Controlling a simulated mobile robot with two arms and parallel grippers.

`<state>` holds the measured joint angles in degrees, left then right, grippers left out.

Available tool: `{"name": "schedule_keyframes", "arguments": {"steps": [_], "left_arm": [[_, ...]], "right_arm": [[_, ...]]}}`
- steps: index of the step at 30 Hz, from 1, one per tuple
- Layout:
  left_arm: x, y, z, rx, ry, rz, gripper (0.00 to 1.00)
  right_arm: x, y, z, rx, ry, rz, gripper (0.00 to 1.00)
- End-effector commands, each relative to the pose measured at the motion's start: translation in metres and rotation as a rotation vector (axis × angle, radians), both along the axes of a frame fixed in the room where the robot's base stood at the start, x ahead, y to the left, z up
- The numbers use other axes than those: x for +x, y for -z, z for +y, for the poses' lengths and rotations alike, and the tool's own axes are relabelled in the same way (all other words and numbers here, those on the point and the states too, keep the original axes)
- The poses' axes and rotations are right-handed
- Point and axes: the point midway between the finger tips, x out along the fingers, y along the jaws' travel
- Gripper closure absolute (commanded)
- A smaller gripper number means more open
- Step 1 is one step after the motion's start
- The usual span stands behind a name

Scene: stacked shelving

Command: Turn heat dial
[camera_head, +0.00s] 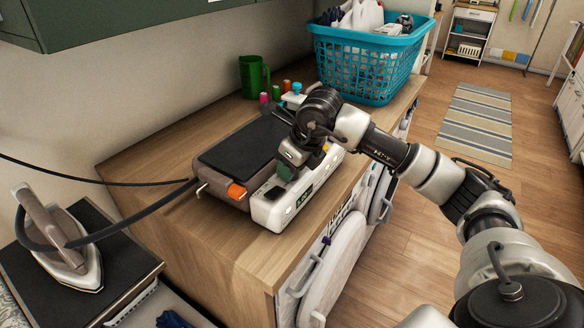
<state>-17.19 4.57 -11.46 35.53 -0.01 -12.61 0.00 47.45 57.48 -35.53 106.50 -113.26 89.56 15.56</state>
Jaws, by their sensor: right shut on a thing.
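The ironing station (238,158) lies on the wooden counter, with a dark flat top and an orange part (237,190) at its near end. A white control panel (268,213) runs along its right side, with a black square and a small green-lit display (304,198). My right gripper (287,172) reaches down onto the panel from the right and is shut. What it holds is hidden by the gripper; by its place on the panel it appears to be the heat dial. My left gripper is not in view.
A clothes iron (62,250) stands on a dark board at the lower left, its hose running to the station. Behind the station are a green mug (254,77), thread spools and a teal basket (366,62) of laundry. The counter (165,170) left of the station is clear.

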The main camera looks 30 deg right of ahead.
Motion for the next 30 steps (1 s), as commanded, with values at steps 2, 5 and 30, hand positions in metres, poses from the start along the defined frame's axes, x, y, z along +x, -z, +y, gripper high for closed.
{"name": "schedule_keyframes", "arguments": {"steps": [2, 5, 30], "left_arm": [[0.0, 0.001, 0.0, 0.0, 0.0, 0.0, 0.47], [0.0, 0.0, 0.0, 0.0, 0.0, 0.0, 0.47], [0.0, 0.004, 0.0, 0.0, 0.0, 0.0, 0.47]], "right_arm": [[0.0, 0.0, 0.0, -0.001, 0.019, -0.002, 0.86], [0.0, -0.001, 0.0, -0.001, 0.023, -0.002, 0.86], [-0.009, -0.026, -0.003, -0.002, 0.02, -0.007, 0.38]]}}
